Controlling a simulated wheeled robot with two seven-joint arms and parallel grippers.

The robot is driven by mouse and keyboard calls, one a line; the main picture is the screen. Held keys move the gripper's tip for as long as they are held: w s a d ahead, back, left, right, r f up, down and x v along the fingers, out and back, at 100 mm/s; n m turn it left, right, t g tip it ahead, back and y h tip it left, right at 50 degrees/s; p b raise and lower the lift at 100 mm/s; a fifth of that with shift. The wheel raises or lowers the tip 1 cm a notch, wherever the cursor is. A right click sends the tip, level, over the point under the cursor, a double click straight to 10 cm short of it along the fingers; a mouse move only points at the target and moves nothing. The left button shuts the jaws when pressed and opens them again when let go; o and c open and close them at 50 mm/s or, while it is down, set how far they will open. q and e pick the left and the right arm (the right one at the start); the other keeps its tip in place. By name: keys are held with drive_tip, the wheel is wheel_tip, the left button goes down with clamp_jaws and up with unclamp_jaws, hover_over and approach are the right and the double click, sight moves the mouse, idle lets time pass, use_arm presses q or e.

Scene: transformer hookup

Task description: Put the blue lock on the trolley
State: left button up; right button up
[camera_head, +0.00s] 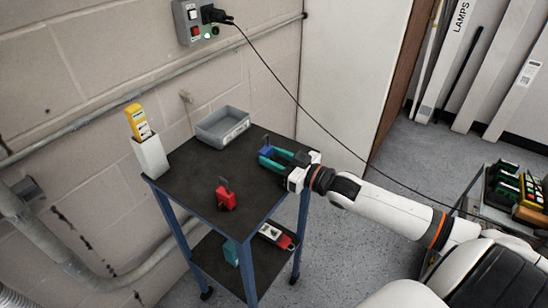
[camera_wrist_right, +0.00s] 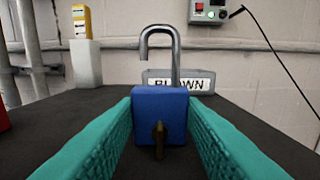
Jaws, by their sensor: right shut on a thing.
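The blue lock (camera_wrist_right: 160,112) is a padlock with a grey shackle that stands raised, one leg free of the body, and a brass-coloured key in its front. It is upright between the teal fingers of my right gripper (camera_wrist_right: 160,125), which is shut on it. In the head view the right gripper (camera_head: 272,157) holds the blue lock (camera_head: 266,152) at the right part of the dark top of the trolley (camera_head: 185,178). I cannot tell whether the lock touches the top. My left gripper is not in view.
On the trolley top are a red padlock (camera_head: 225,198), a grey bin (camera_head: 222,127) marked "BLOWN" and a white holder (camera_head: 150,156) with a yellow device (camera_head: 138,122). A red-and-white device (camera_head: 275,236) lies on the lower shelf. A cable hangs from the wall socket.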

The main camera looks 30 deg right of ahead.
drive_tip(key=shift+f, duration=0.1)
drive_tip(key=o, duration=1.1)
drive_tip(key=p+v, duration=0.1)
drive_tip(key=v, duration=1.1)
